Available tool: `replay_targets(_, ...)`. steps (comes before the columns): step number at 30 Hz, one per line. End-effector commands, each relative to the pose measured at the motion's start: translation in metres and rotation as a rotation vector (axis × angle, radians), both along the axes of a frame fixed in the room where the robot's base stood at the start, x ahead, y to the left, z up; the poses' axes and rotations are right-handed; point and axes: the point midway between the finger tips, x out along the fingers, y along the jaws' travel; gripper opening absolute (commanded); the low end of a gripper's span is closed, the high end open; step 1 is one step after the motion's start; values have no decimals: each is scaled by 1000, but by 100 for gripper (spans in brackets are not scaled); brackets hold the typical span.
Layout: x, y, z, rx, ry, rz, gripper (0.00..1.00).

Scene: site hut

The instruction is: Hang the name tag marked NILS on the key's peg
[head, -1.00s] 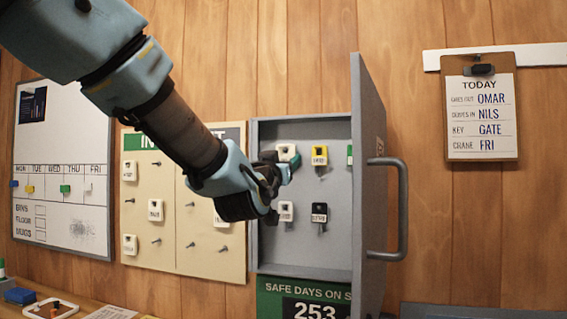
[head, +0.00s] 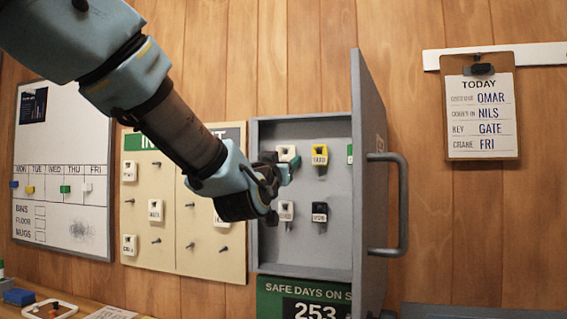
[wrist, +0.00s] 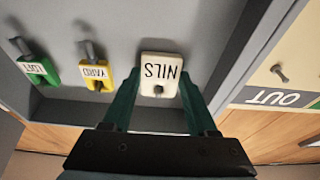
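The white NILS tag (wrist: 160,70) is in the grey key cabinet, upside down in the wrist view, with a peg end showing at its hole. It also shows at the upper left of the cabinet in the head view (head: 286,152). My gripper (wrist: 159,85) has a green finger against each side of this tag and looks shut on it. In the head view my gripper (head: 286,167) reaches in front of the cabinet (head: 300,258). A yellow YARD key tag (wrist: 97,72) and a green LOFT one (wrist: 40,70) hang beside it. No key shows under the NILS tag.
The cabinet door (head: 369,180) stands open on the right. Below hang a white tag (head: 286,210) and a black tag (head: 320,212), too small to read. A pegboard (head: 165,245) with tags is left; the TODAY clipboard (head: 482,150) is right.

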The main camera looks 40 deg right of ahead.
Motion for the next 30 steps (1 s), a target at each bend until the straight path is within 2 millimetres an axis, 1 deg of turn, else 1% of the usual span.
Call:
replay_targets(1,0,0,0,0,0,0,64)
replay_targets(9,0,0,0,0,0,0,94)
replay_targets(17,-1,1,-1,0,0,0,94)
replay_targets(20,-4,6,-3,-1,-1,0,94)
replay_targets(23,-11,17,-8,-1,-2,0,94)
replay_targets(30,-35,54,-21,-2,-2,0,94)
